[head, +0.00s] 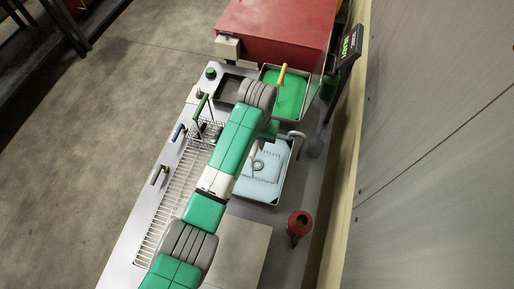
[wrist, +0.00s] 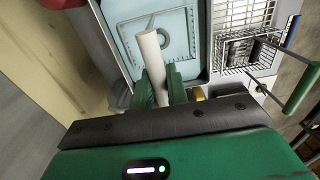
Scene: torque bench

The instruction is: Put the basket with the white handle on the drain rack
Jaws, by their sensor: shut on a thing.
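The white handle (wrist: 150,55) is between the fingers of my gripper (wrist: 161,92) in the wrist view. It leads over the near edge of a tray of pale blue liquid (wrist: 200,35), where a squarish basket outline (wrist: 187,45) shows faintly under the surface. The white wire drain rack (head: 172,205) lies left of my arm and partly shows in the wrist view (wrist: 245,12).
A wire basket (head: 205,131) with a green handle (head: 201,106) stands at the rack's far end. A green-liquid tray (head: 291,92) with a yellow handle (head: 282,75) is behind. A red canister (head: 298,223) and beige block (head: 236,252) are nearer. The near rack looks clear.

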